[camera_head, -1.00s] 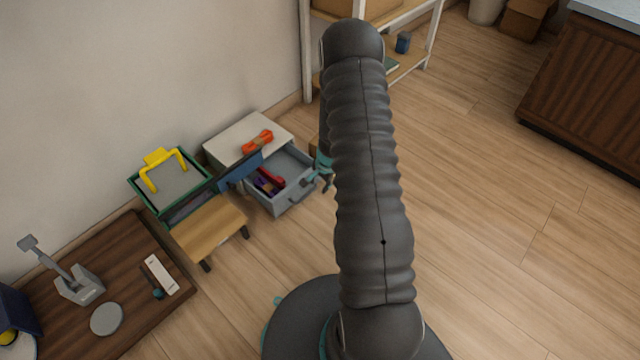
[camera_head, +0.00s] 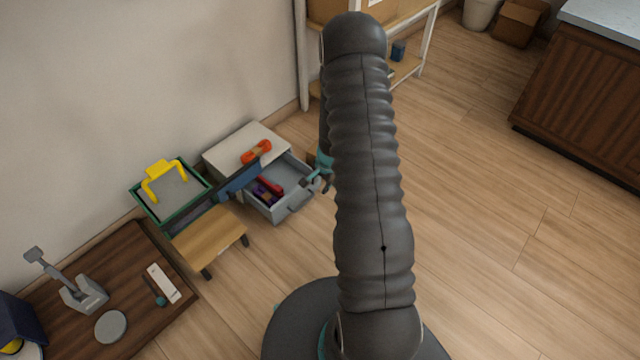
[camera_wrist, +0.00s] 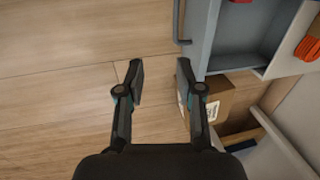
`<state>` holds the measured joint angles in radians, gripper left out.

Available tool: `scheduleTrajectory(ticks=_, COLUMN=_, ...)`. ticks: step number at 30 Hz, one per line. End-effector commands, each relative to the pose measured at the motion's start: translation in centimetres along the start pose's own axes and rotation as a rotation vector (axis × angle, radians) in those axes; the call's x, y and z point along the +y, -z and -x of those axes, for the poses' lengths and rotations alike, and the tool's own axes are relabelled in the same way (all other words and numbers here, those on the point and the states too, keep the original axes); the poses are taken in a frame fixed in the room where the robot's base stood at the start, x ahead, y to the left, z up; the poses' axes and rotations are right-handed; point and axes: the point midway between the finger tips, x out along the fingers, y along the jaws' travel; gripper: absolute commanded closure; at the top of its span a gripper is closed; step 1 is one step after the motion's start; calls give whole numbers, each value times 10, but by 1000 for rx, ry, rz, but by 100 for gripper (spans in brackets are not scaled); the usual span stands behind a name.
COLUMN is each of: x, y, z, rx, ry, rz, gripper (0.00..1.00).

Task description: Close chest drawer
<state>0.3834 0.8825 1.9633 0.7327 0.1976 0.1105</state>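The chest (camera_head: 232,142) has a pale top and stands against the wall in the head view. Its grey drawer (camera_head: 290,172) is pulled out, with red and purple items inside. In the wrist view the drawer (camera_wrist: 203,40) shows at the upper right, with its dark handle (camera_wrist: 178,22) on the front. My gripper (camera_head: 324,180) is just right of the drawer front in the head view, partly hidden by my arm. In the wrist view my gripper (camera_wrist: 160,85) is open and empty, its fingers wide apart. The right finger is close to the drawer's front corner; I cannot tell whether they touch.
An orange cord bundle (camera_head: 256,152) lies on the chest top. A cardboard box (camera_wrist: 232,98) stands beside the drawer. A wooden stool (camera_head: 210,236) and a green tray with a yellow handle (camera_head: 150,203) stand to the left. The floor to the right is clear.

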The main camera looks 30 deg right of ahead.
Motion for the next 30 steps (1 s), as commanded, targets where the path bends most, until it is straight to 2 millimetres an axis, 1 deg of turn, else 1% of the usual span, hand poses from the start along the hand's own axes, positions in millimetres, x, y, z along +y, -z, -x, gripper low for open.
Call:
scheduleTrajectory(ticks=1, x=0, y=0, z=5, rx=0, ry=0, rz=0, gripper=64)
scheduleTrajectory(ticks=13, x=-1, y=0, z=28, rx=1, ry=1, rz=0, gripper=64)
scheduleTrajectory(ticks=17, x=0, y=0, z=31, rx=0, ry=0, rz=-1, gripper=64)
scheduleTrajectory(ticks=30, x=0, y=0, z=30, rx=1, ry=0, rz=0, gripper=64)
